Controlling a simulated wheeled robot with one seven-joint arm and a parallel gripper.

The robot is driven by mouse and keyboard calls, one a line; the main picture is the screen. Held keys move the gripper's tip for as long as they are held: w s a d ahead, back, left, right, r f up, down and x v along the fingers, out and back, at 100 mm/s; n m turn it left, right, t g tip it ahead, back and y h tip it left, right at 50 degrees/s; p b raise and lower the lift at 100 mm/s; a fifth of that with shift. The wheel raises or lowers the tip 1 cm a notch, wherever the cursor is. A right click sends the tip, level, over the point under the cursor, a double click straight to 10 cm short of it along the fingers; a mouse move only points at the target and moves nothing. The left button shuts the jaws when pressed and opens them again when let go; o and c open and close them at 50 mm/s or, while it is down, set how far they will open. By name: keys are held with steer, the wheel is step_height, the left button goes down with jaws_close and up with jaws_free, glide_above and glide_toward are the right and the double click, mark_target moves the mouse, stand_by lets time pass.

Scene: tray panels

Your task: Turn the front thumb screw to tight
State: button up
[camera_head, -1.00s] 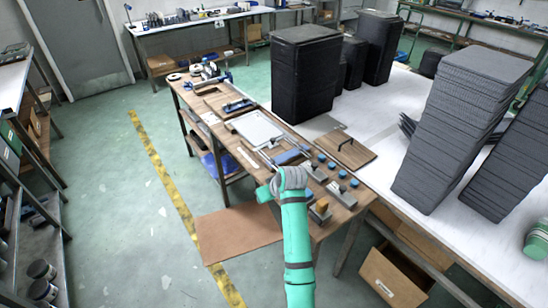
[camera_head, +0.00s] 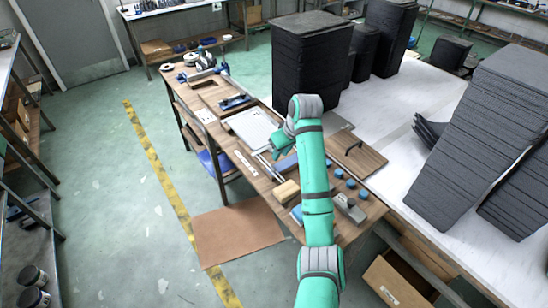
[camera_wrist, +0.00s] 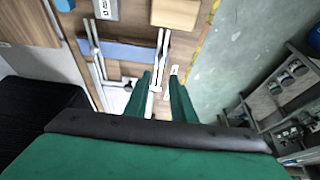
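The tray panel, a pale rectangle (camera_head: 254,131), lies on the wooden bench. Thin metal rails (camera_head: 267,167) and a blue bar (camera_head: 286,164) lie just in front of it. In the wrist view, a metal rail (camera_wrist: 161,55) and the blue bar (camera_wrist: 112,50) show ahead of the fingertips. My gripper (camera_head: 279,152) hangs above this part of the bench.
Blue round knobs (camera_head: 351,183) stand right of my arm. A wooden block (camera_head: 286,191) lies left of it. A board with a black handle (camera_head: 355,152) and tall black stacks (camera_head: 308,70) stand behind.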

mark_target(273, 167)
steer(key=x, duration=1)
steer(key=shift+f, duration=0.25)
jaws_close()
